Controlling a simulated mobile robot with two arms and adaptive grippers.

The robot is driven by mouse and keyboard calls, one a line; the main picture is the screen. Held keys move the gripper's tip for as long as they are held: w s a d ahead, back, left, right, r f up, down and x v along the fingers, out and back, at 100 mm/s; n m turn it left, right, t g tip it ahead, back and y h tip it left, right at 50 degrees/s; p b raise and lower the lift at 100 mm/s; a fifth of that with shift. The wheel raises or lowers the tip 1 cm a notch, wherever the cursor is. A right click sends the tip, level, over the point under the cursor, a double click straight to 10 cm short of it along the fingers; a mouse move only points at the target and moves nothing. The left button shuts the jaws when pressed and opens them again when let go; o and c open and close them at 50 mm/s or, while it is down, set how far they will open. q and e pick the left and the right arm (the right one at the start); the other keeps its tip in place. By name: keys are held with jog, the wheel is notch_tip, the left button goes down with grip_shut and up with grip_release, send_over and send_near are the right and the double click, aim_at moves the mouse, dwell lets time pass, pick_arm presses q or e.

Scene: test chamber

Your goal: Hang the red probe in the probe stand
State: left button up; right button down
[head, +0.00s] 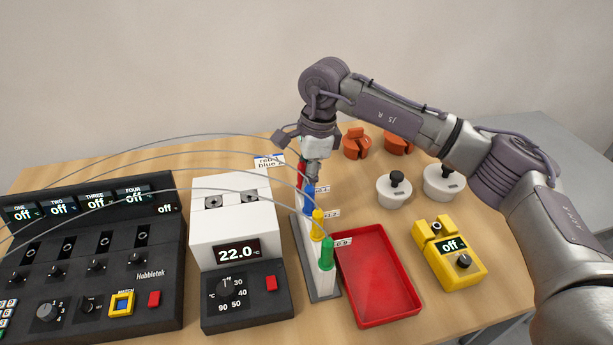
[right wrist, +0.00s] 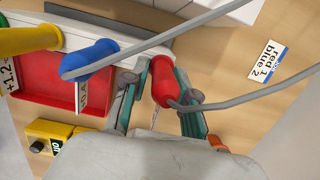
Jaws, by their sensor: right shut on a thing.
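My right gripper (head: 313,178) is at the far end of the probe stand (head: 325,290). In the right wrist view its teal fingers (right wrist: 163,92) are shut on the red probe (right wrist: 166,82), whose cable trails to the right. The red probe shows as a red strip (head: 300,174) in the head view, mostly hidden by the gripper. It is beside the stand's end; I cannot tell whether it sits in a slot. The blue (head: 310,203), yellow (head: 318,224) and green (head: 327,253) probes hang in the stand. My left gripper is not in view.
A red tray (head: 376,272) lies right of the stand. A white heater block (head: 230,215) with a 22.0 display stands left of it. A label card (head: 269,161) lies behind. White pots (head: 394,189) and a yellow device (head: 449,254) are at right. Grey cables arch overhead.

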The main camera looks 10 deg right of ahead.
jog(key=shift+f, duration=0.25)
jog(key=c, duration=0.8)
grip_release()
jog(key=shift+r, duration=0.1)
jog(key=r, duration=0.4)
jog(key=d+r, duration=0.1)
jog(key=r, duration=0.7)
jog(key=shift+d, duration=0.4)
jog(key=shift+f, duration=0.1)
